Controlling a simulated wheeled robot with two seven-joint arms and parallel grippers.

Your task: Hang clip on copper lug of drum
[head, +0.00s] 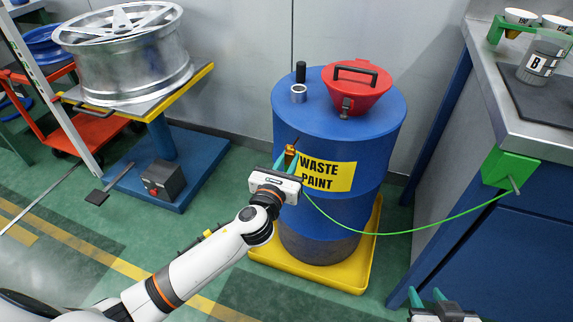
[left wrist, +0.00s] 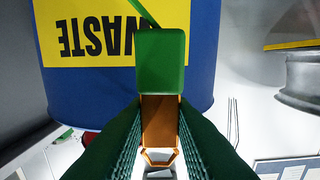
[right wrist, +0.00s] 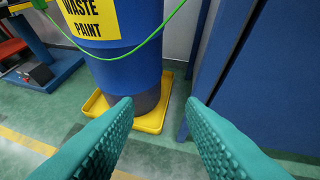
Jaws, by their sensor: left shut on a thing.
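The clip has a green block and a copper-coloured part; the green block (left wrist: 160,62) and copper part (left wrist: 160,122) show in the left wrist view between my fingers. My left gripper (head: 291,162) is shut on the clip in front of the blue drum (head: 338,120), by its yellow label. A green cable (head: 390,233) runs from the clip to a green block (head: 511,167) on the bench side. I cannot make out a separate copper lug on the drum. My right gripper (head: 428,296) is open and empty at the lower right; its fingers (right wrist: 162,115) stand apart.
A red funnel (head: 358,88) and small metal bung (head: 299,94) are on the drum top. The drum stands in a yellow tray (head: 372,262). A wheel on a yellow-topped lift (head: 170,95) is at left. The workbench (head: 490,70) is at right.

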